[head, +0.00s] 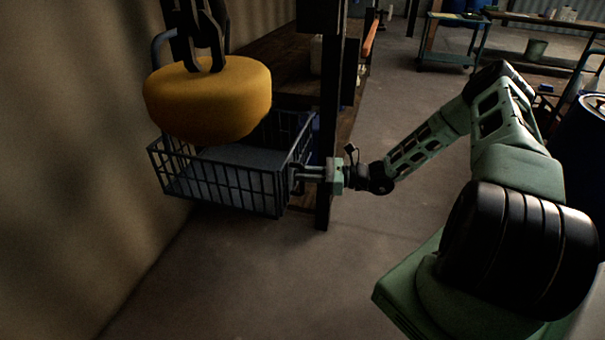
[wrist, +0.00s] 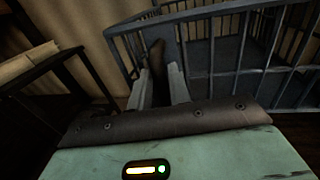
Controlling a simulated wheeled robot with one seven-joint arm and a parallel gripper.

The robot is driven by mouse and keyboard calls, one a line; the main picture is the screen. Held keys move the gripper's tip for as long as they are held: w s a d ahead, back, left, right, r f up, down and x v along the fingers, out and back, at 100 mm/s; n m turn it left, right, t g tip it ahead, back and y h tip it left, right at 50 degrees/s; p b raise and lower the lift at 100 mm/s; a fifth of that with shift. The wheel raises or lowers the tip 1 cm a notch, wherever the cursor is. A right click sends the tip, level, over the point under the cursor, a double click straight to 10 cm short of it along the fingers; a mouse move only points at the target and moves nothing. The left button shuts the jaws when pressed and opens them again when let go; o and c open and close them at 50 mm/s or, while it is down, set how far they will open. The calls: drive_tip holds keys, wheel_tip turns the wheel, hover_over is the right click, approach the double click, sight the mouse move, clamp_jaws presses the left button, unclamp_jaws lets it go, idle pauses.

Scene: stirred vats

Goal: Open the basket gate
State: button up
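The wire basket (head: 225,192), dark blue-grey, stands below a yellow block at the left in the head view. Its barred side also fills the upper right of the wrist view (wrist: 235,55). My gripper (head: 298,174) is at the basket's right side, level with its bars. In the wrist view my gripper's two pale fingers (wrist: 160,85) are apart, with a narrow dark brown shape between them. I cannot tell whether they press on it. The gate's outline and latch cannot be told apart from the bars.
A dark post (head: 330,120) stands close by my gripper, with a wooden bench (head: 285,60) behind. A blue drum (head: 585,145) is at the right. The floor in front is clear.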

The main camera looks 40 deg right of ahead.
drive_tip(key=shift+w+a, duration=0.3)
drive_tip(key=shift+a, duration=0.05)
clamp_jaws()
drive_tip(key=shift+s+d, duration=0.1)
